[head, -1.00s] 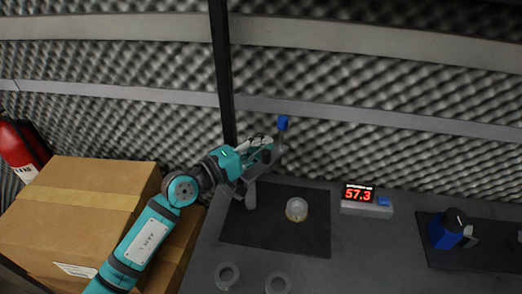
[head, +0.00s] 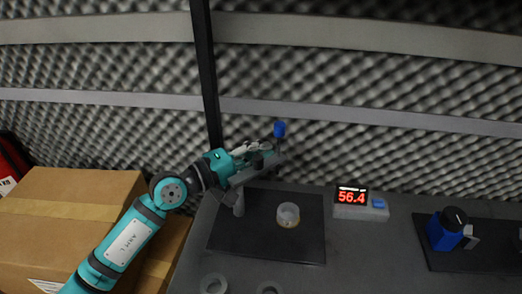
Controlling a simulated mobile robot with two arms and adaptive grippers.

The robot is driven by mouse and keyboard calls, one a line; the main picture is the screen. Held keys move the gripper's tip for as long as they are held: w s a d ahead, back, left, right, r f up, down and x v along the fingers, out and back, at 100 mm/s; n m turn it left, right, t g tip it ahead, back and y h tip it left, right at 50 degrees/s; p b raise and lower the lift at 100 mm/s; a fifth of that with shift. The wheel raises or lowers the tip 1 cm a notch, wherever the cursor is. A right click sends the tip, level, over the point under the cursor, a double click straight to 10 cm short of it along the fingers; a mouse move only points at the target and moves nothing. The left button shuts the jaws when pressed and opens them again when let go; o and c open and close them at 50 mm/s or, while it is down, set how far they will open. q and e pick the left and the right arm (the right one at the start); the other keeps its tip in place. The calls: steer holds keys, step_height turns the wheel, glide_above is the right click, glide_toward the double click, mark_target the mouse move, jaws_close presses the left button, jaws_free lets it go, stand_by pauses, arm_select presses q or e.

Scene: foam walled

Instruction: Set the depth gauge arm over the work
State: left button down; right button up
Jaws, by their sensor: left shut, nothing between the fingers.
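The depth gauge arm (head: 262,166) is a grey bar on a short grey post (head: 239,204) at the left of a black mat. A blue knob (head: 280,129) stands at its right end. The work looks to be a pale ring-shaped piece (head: 288,214) on the mat, in front of and below the bar's end. My left gripper (head: 262,149) is shut and empty, close beside the back of the bar; whether it touches is hard to tell. My right gripper is out of view.
A display box (head: 360,209) reads 56.4 in red, right of the mat (head: 265,248). A blue block with a black knob (head: 446,230) sits on another dark mat at right. Two grey rings (head: 214,285) lie in front. Cardboard boxes (head: 70,220) stand left; a foam wall rises behind.

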arm_select(q)
steer(key=v, duration=1.2)
steer(key=shift+r, duration=0.1)
